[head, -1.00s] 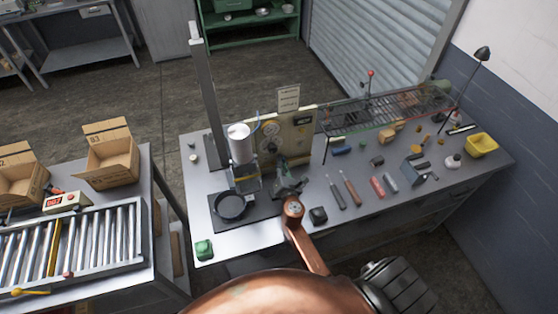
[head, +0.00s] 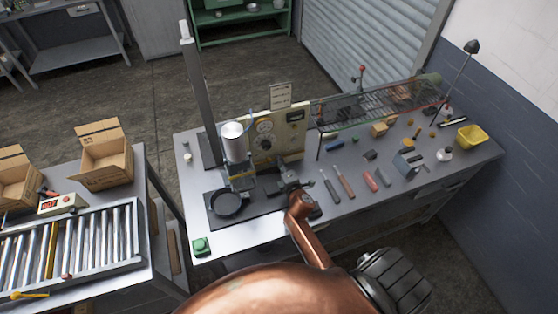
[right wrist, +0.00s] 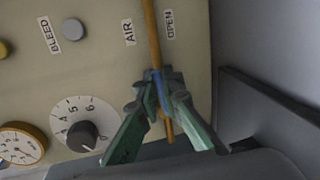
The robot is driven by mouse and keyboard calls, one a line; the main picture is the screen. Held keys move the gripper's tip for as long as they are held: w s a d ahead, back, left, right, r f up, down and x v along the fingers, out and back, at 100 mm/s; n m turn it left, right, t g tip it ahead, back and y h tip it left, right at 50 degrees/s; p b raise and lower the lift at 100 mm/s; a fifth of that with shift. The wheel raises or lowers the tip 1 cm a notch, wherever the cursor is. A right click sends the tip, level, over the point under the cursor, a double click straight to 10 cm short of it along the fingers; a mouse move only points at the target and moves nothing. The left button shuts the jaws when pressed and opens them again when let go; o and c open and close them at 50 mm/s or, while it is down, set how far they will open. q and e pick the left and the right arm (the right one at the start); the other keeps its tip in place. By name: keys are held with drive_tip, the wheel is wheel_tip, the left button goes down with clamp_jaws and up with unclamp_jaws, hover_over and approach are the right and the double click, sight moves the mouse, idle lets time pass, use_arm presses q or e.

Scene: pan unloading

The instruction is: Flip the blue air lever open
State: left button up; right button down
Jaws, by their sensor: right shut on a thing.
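The blue air lever (right wrist: 161,92) shows in the right wrist view as a short blue strip between my right gripper's fingertips (right wrist: 160,84). The gripper is shut on it, and the fingers hide most of it. The lever lies close along a brass-coloured pipe (right wrist: 151,35). The labels AIR (right wrist: 128,32) and OPEN (right wrist: 170,24) stand on the cream panel (right wrist: 105,20) on either side of the pipe. In the head view my right gripper (head: 283,187) is low in front of the panel (head: 291,137); the lever cannot be made out there. My left gripper is not in view.
A dark pan (head: 227,204) sits under the press cylinder (head: 233,142), left of my gripper. Several hand tools, including a screwdriver (head: 345,183), lie to the right. A wire rack (head: 370,108) stands behind them.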

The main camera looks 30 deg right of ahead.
drive_tip(key=shift+f+m, duration=0.3)
drive_tip(key=shift+m, duration=0.2)
drive_tip(key=c, duration=2.4)
unclamp_jaws()
drive_tip(key=shift+s, duration=0.15)
drive_tip(key=v, duration=1.1)
drive_tip(key=shift+s, duration=0.4)
drive_tip(key=shift+a, duration=0.1)
